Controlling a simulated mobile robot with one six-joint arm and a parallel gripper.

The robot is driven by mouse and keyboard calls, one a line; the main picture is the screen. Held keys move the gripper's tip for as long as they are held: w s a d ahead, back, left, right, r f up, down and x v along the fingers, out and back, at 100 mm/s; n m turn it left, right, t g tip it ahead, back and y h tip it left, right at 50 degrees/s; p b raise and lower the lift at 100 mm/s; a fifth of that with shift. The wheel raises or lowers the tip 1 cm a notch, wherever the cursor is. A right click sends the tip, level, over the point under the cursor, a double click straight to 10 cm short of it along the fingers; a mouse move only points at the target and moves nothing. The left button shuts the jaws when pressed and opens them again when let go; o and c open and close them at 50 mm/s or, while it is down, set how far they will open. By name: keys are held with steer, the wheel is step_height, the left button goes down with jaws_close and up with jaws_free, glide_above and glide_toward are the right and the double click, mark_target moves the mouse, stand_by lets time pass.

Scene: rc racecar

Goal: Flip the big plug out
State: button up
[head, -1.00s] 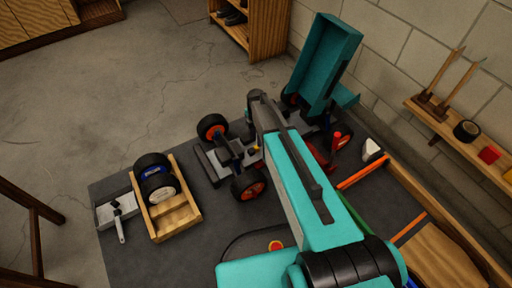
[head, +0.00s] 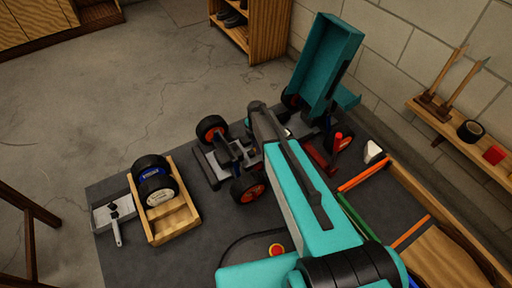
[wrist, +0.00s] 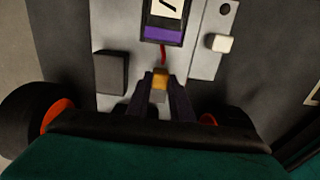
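The car chassis (head: 221,163) lies on the dark mat, with black wheels and orange hubs, beneath the end of my teal arm. In the wrist view, the orange-yellow plug (wrist: 160,80) sits at the end of a short red wire from the battery (wrist: 164,20), which has a white and purple label. A grey piece (wrist: 157,97) shows just below the plug. My gripper (wrist: 161,86) has its two dark fingers on either side of the plug. I cannot tell whether they touch it. In the head view, my arm hides the fingertips and the plug.
The teal car body (head: 327,65) stands tilted up behind the chassis. A dark block (wrist: 111,72) and a white part (wrist: 219,43) flank the battery. A wooden tray with wheels (head: 178,222) stands at left. An orange bar (head: 362,175) lies at right.

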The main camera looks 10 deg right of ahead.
jaws_close()
steer(key=shift+w+d+r+p, duration=0.1)
steer(key=shift+w+d+p, duration=0.15)
steer(key=shift+d+p, duration=0.5)
steer(key=shift+w+d+p, duration=0.1)
steer(key=shift+d+p, duration=0.2)
steer(key=shift+d, duration=0.15)
steer(key=o, duration=0.6)
jaws_free()
steer(key=shift+o, duration=0.2)
